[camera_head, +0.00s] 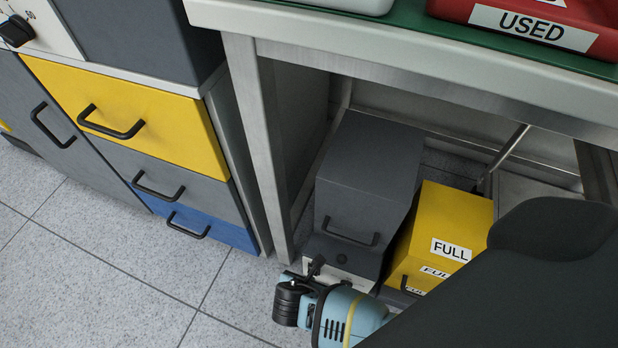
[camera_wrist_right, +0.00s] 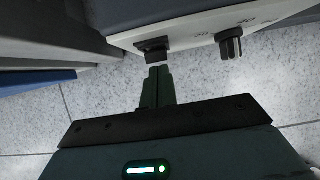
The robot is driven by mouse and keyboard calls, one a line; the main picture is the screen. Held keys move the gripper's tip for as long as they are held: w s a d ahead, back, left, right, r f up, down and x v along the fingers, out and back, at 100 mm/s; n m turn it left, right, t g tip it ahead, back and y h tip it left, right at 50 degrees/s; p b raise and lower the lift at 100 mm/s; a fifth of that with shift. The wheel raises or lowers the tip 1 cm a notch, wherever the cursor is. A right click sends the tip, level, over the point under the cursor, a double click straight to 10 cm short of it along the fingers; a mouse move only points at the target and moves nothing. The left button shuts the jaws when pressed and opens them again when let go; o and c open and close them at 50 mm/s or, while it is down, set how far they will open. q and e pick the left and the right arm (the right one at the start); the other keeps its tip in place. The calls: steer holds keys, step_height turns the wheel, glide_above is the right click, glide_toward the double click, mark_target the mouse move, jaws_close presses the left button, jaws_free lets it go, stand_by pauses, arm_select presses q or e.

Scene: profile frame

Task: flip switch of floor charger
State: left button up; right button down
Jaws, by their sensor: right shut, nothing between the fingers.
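The floor charger (camera_head: 350,262) is a low grey box with a white front panel, on the floor under the bench. In the right wrist view its white panel (camera_wrist_right: 192,35) carries a black switch (camera_wrist_right: 153,50) and a black knob (camera_wrist_right: 230,46) to the right of it. My right gripper (camera_wrist_right: 156,72) is shut and empty, its fingertips just in front of the switch; I cannot tell whether they touch it. In the head view my light-blue right wrist covers part of the panel, and the switch is not clearly visible. My left gripper is not in view.
The bench leg (camera_head: 262,150) and a drawer cabinet (camera_head: 150,115) are on the left. The tiled floor (camera_head: 120,280) in front is clear.

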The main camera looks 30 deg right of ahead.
steer(key=p, duration=0.1)
steer(key=d+g+y+p, duration=0.1)
steer(key=shift+w+r+p, duration=0.2)
steer(key=shift+w+p, duration=0.1)
steer(key=shift+w, duration=0.05)
stand_by(0.4)
steer(key=shift+r, duration=0.1)
steer(key=shift+r+p, duration=0.7)
steer(key=shift+p, duration=0.05)
